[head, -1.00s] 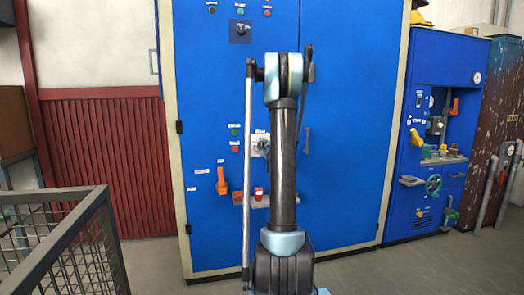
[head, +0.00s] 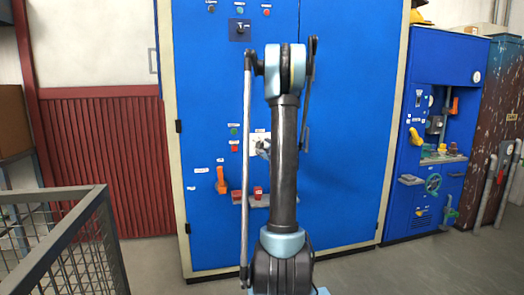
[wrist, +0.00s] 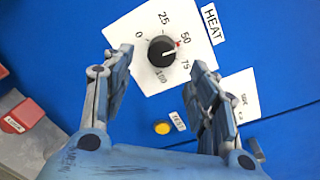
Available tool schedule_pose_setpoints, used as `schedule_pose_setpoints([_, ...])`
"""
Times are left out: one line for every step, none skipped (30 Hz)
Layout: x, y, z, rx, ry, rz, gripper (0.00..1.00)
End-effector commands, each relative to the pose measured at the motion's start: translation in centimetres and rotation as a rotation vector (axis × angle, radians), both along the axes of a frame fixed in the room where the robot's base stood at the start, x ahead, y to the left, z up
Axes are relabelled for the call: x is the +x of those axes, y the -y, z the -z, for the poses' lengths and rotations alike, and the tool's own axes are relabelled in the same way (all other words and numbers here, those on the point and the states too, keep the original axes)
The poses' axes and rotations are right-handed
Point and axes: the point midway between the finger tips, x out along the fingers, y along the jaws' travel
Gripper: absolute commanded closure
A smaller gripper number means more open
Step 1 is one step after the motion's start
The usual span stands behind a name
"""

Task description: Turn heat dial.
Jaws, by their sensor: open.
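The heat dial (wrist: 161,50) is a round black knob on a white plate marked 0 to 100, beside a HEAT label. A pale line on the knob points right, roughly between 50 and 75. A red mark sits on the scale near 50. My gripper (wrist: 160,64) is open, with one blue finger on each side of the knob in the wrist view. Contact with the knob cannot be told. In the head view, part of the white plate (head: 257,137) shows beside my arm, which hides most of the dial area.
A yellow TEST button (wrist: 162,127) sits below the dial. An orange handle (head: 222,181) and a red block (head: 258,192) on a small shelf are lower on the blue cabinet (head: 345,100). A metal mesh railing (head: 65,235) stands at the left front.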

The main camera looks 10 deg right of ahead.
Motion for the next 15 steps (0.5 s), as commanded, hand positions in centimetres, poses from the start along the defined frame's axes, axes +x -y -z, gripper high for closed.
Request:
schedule_pose_setpoints([-1.2, 0.1, -0.1, 0.0, 0.0, 0.001, 0.46])
schedule_pose_setpoints([-1.7, 0.1, -0.1, 0.0, 0.0, 0.001, 0.46])
schedule_pose_setpoints([-2.4, 0.1, -0.1, -0.001, 0.0, 0.001, 0.46])
schedule_pose_setpoints([-2.9, 0.1, -0.1, -0.001, 0.0, 0.001, 0.46])
schedule_pose_setpoints([-3.4, 0.1, -0.2, -0.001, 0.0, 0.001, 0.46])
schedule_pose_setpoints([-3.9, 0.2, -0.2, -0.001, -0.001, 0.001, 0.46])
schedule_pose_setpoints([-4.3, 0.2, -0.2, -0.001, -0.001, 0.001, 0.46])
schedule_pose_setpoints([-4.7, 0.2, -0.2, -0.001, -0.001, 0.001, 0.46])
schedule_pose_setpoints([-5.1, 0.2, -0.2, -0.001, -0.001, 0.001, 0.46])
schedule_pose_setpoints([-5.4, 0.2, -0.2, -0.001, -0.001, 0.001, 0.46])
schedule_pose_setpoints([-5.6, 0.2, -0.3, -0.001, -0.001, 0.001, 0.46])
schedule_pose_setpoints([-5.9, 0.2, -0.3, -0.001, -0.001, 0.0, 0.46])
schedule_pose_setpoints([-6.0, 0.2, -0.3, -0.001, -0.001, 0.0, 0.46])
schedule_pose_setpoints([-6.1, 0.2, -0.3, -0.001, -0.001, 0.0, 0.46])
schedule_pose_setpoints([-6.2, 0.2, -0.3, -0.001, -0.001, 0.0, 0.46])
